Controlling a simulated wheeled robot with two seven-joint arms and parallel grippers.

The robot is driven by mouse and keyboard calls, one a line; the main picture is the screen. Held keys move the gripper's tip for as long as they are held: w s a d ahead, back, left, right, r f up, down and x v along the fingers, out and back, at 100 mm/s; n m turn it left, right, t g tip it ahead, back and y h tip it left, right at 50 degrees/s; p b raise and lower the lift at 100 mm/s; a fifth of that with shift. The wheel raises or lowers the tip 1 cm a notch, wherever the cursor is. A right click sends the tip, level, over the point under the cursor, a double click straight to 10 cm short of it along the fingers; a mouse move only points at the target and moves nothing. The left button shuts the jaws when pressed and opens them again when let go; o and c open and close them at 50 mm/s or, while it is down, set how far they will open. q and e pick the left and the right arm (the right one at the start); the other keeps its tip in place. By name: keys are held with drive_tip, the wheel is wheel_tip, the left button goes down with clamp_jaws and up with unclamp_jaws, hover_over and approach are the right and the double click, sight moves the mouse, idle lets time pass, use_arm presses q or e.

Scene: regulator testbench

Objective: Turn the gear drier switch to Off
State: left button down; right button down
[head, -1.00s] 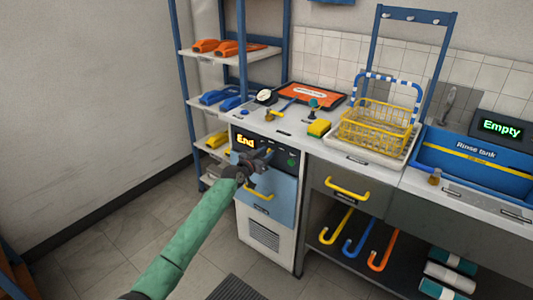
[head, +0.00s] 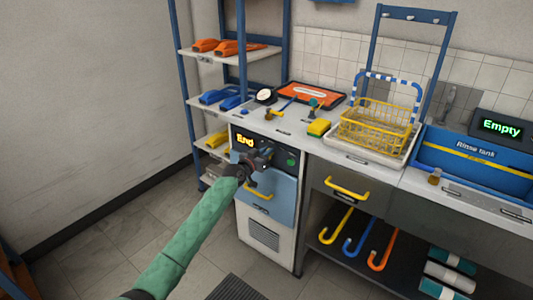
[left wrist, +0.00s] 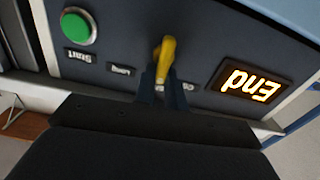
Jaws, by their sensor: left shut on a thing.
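The gear drier (head: 285,216) is a white cabinet with a blue door and a dark control panel. Its display (head: 245,140) reads "End". In the left wrist view, which sees the panel upside down, the yellow switch (left wrist: 166,54) stands between the display (left wrist: 251,84) and a green Start button (left wrist: 79,27). My left gripper (head: 266,156) is at the panel and covers the switch in the head view. In the wrist view its fingertips (left wrist: 162,84) are shut on the yellow switch. A label beside the fingers reads "Long"; another is partly hidden by them.
The drier door has a yellow handle (head: 258,193) below my gripper. A drawer with a yellow handle (head: 347,189) is to the right. The counter above holds a yellow basket (head: 376,127) and small parts. A blue shelf rack stands behind left. The floor at left is clear.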

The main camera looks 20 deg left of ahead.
use_arm(q)
drive_tip(key=shift+w+a+f+n, duration=0.15)
drive_tip(key=shift+a+n, duration=0.1)
drive_tip(key=shift+n, duration=1.3)
drive_tip(key=shift+a+f+n, duration=0.1)
drive_tip(key=shift+a+n, duration=0.1)
drive_tip(key=shift+n, duration=1.3)
drive_tip(key=shift+w+a+f+n, duration=0.15)
drive_tip(key=shift+a+n, duration=0.1)
drive_tip(key=shift+n, duration=1.3)
use_arm(e)
drive_tip(key=shift+f, duration=0.5)
drive_tip(key=shift+s, duration=0.1)
use_arm(q)
drive_tip(key=c, duration=1.5)
unclamp_jaws()
drive_tip(key=shift+s, duration=0.1)
drive_tip(key=shift+o, duration=0.2)
